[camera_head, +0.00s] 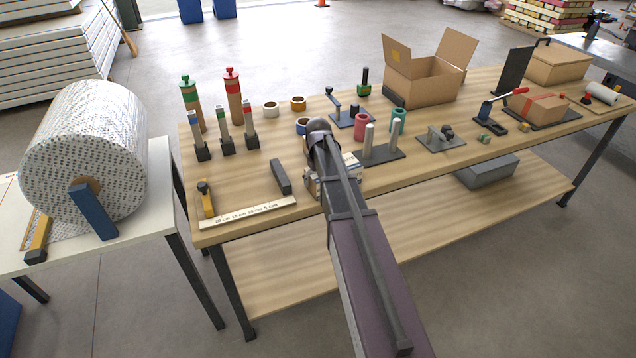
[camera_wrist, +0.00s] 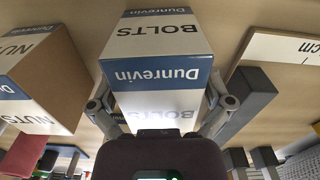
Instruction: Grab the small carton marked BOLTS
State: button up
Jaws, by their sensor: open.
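The small carton marked BOLTS (camera_wrist: 158,50), white and blue with the name Dunrevin, fills the top middle of the wrist view, its print upside down. My gripper (camera_wrist: 160,104) is open, with one finger on each side of the carton's near end. I cannot tell whether either finger touches it. In the head view my gripper (camera_head: 330,182) is over the front of the workbench, and my arm hides most or all of the BOLTS carton. A similar carton marked NUTS (camera_wrist: 32,78) stands to the left in the wrist view.
A dark grey bar (camera_wrist: 248,100) lies close beside my right-hand finger in the wrist view; it also shows in the head view (camera_head: 281,177). A ruler strip (camera_head: 250,214) lies along the workbench's (camera_head: 225,183) front edge. A dark peg base (camera_head: 380,155) stands right of my gripper.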

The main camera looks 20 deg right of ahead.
jog(key=c, duration=1.1)
jog(key=shift+r, duration=0.1)
notch_tip(320, 180, up, 3)
jog(key=p, duration=0.3)
jog(key=shift+r+p, duration=0.15)
jog(key=shift+p, duration=0.15)
jog(key=s+a, duration=0.1)
jog(key=s, duration=0.7)
jog(key=s+a+r+p, duration=0.1)
jog(key=s, duration=0.6)
jog(key=shift+s+a+r, duration=0.25)
jog(key=shift+s+a, duration=0.05)
jog(key=shift+s, duration=0.1)
